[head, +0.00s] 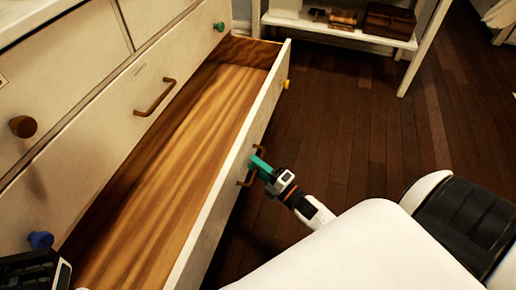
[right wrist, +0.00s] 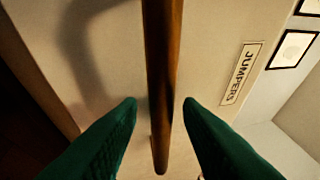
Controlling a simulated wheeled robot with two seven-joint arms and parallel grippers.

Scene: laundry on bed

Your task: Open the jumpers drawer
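The jumpers drawer (head: 240,130) is pulled well out of the white dresser in the head view, and its wooden inside is bare. Its front carries a brown bar handle (head: 247,178). In the right wrist view this handle (right wrist: 162,80) runs up the middle, beside a "JUMPERS" label (right wrist: 241,73). My right gripper (head: 258,163), with green fingers, is at the handle. In the right wrist view its fingertips (right wrist: 160,105) stand on either side of the bar with gaps, so it is open. A dark part of my left arm (head: 35,270) shows at the lower left; its fingers are hidden.
A closed drawer above has a brown handle (head: 155,97). Round knobs in brown (head: 23,126), blue (head: 41,240), green (head: 219,27) and yellow (head: 286,84) stick out. A white shelf unit (head: 340,32) stands at the back. Dark wooden floor (head: 345,125) is clear right of the drawer.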

